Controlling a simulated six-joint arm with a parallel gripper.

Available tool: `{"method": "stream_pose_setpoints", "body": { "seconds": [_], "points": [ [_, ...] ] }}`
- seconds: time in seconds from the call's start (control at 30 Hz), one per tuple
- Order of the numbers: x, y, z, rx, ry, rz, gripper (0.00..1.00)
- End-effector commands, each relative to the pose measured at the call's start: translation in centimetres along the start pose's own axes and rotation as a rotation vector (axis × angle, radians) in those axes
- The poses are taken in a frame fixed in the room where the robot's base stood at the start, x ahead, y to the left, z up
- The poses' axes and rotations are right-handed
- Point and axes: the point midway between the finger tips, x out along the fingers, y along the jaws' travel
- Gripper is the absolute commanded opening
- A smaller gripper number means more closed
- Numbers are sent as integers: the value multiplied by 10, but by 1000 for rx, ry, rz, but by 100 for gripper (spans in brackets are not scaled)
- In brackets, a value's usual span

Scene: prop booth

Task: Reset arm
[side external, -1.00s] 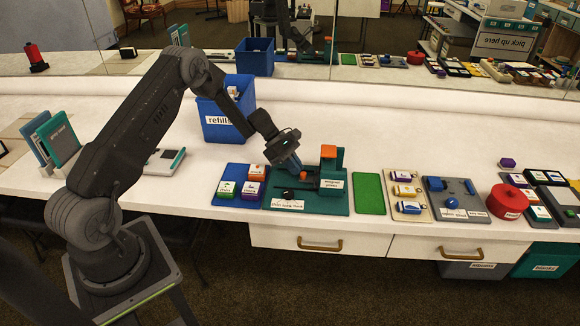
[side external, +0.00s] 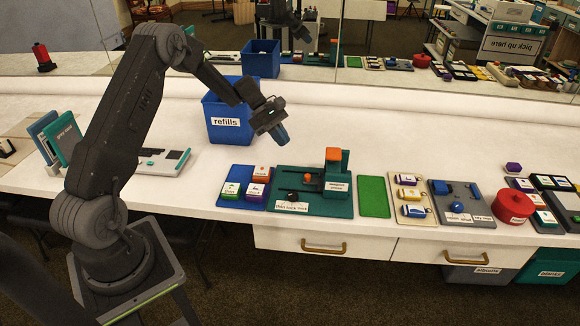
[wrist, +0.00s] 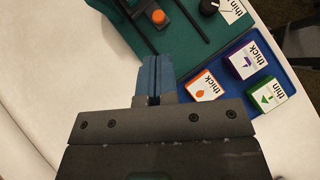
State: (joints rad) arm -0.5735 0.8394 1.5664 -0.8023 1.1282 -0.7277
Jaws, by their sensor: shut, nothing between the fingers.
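My gripper (side external: 280,136) is shut and empty, raised above the white counter just right of the blue "refills" bin (side external: 228,122). In the wrist view its blue fingers (wrist: 154,76) are together with nothing between them. The teal machine (side external: 334,172) with an orange top stands on a teal base to the right of and below my gripper. The blue tray (side external: 228,203) in front holds several labelled blocks, among them an orange "thick" one (wrist: 203,86), a purple "thick" one (wrist: 244,60) and a green "thin" one (wrist: 266,95). My gripper touches none of these.
A white device (side external: 165,162) and upright teal books (side external: 62,137) are at left. A mirror runs behind; open counter lies around my gripper.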

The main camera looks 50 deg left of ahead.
Motion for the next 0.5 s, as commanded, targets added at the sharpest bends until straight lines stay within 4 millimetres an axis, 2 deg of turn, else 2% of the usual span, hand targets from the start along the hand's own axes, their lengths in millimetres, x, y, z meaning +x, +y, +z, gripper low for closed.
{"method": "stream_pose_setpoints", "body": {
  "seconds": [0.03, 0.17, 0.3, 0.5],
  "points": [
    [-7, -4, 21, 68, 27, -7, 0],
    [-24, -27, 78, 288, 119, -42, 0],
    [-40, -64, 134, 546, 224, -84, 0],
    [-59, -129, 194, 913, 371, -139, 0]
  ]
}}
